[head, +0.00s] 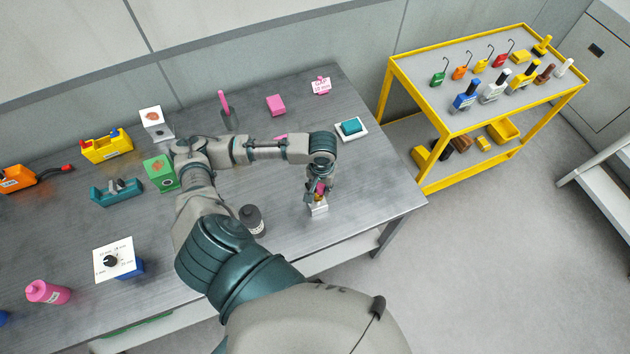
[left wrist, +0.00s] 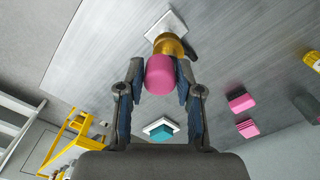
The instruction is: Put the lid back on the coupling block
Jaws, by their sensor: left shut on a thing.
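My left gripper (head: 319,187) is over the right front part of the table, pointing down. In the left wrist view its fingers (left wrist: 159,75) are shut on a pink rounded piece (left wrist: 160,76). A brass-coloured round part (left wrist: 169,44) with a dark projection lies just beyond the pink piece; I cannot tell whether they are joined. A small white block (head: 319,209) is under the gripper, and its pale face also shows in the left wrist view (left wrist: 165,23). Which piece is the lid or coupling block is not clear. My right gripper is out of view.
A teal block on a white plate (head: 351,128) stands behind the gripper. A dark grey bottle (head: 251,219) stands left of it, near my forearm. Pink pieces (head: 276,105) lie farther back. A yellow cart (head: 470,130) is beyond the table's right edge. The table between is largely clear.

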